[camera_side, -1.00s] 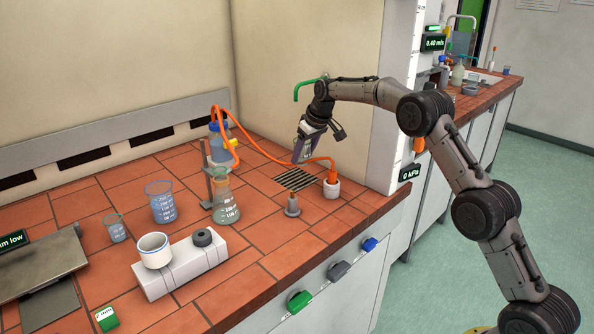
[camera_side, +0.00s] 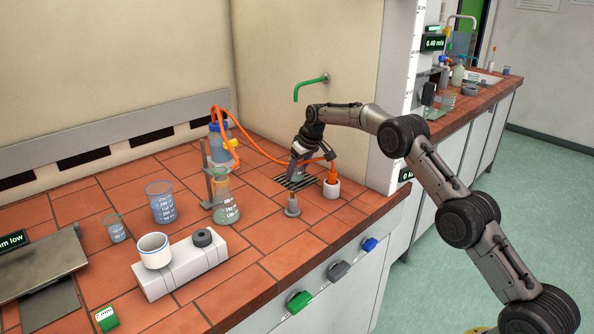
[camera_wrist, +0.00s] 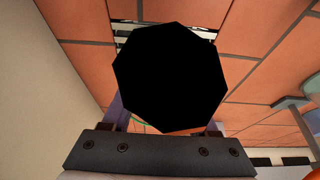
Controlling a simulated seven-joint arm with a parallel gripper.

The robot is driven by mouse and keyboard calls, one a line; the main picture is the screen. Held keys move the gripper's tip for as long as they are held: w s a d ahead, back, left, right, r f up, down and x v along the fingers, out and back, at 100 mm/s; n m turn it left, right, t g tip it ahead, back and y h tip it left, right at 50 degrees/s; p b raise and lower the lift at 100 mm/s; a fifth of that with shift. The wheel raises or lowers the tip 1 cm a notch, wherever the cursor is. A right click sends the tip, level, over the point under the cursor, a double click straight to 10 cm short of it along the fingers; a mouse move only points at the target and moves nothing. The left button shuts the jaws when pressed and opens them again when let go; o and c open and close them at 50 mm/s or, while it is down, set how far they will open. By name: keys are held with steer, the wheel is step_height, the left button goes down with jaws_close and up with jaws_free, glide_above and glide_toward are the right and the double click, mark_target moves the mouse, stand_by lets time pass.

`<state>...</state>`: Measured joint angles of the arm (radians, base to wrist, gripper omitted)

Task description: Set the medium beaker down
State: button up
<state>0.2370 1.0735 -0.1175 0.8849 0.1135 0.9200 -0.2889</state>
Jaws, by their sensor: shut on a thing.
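My gripper (camera_side: 297,170) is low over the slotted drain grate (camera_side: 302,185) at the back right of the bench. It is shut on a clear glass vessel, taken as the medium beaker, which is mostly hidden by the fingers in the side view. In the wrist view a black octagon covers the space between the fingers, and only a thin green arc of the beaker's rim (camera_wrist: 140,124) shows. Slats of the grate (camera_wrist: 122,31) show beyond the octagon. I cannot tell whether the beaker touches the grate.
A green tap (camera_side: 312,84) is on the wall above. An orange-topped white pot (camera_side: 331,186) stands close right of the gripper, a grey stopper-like piece (camera_side: 292,205) in front. A clamped flask (camera_side: 225,205), orange hose and two beakers (camera_side: 161,203) (camera_side: 116,230) stand left.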

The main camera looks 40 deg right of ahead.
steer(key=o, duration=1.4)
steer(key=shift+f, duration=0.15)
steer(key=shift+c, duration=0.2)
steer(key=v, duration=1.3)
steer(key=s+a+r, duration=0.5)
steer(key=s+r, duration=0.1)
steer(key=s, duration=0.4)
steer(key=s+a+r, duration=0.5)
steer(key=s+r, duration=0.1)
steer(key=s, duration=0.4)
steer(key=s+a+f, duration=0.1)
steer(key=s+f, duration=0.1)
steer(key=s, duration=0.7)
steer(key=s+a+f, duration=0.2)
steer(key=s+f, duration=0.1)
steer(key=s, duration=0.6)
steer(key=s+a+f+t, duration=0.1)
steer(key=s+f, duration=0.2)
steer(key=s, duration=0.6)
steer(key=shift+a, duration=0.25)
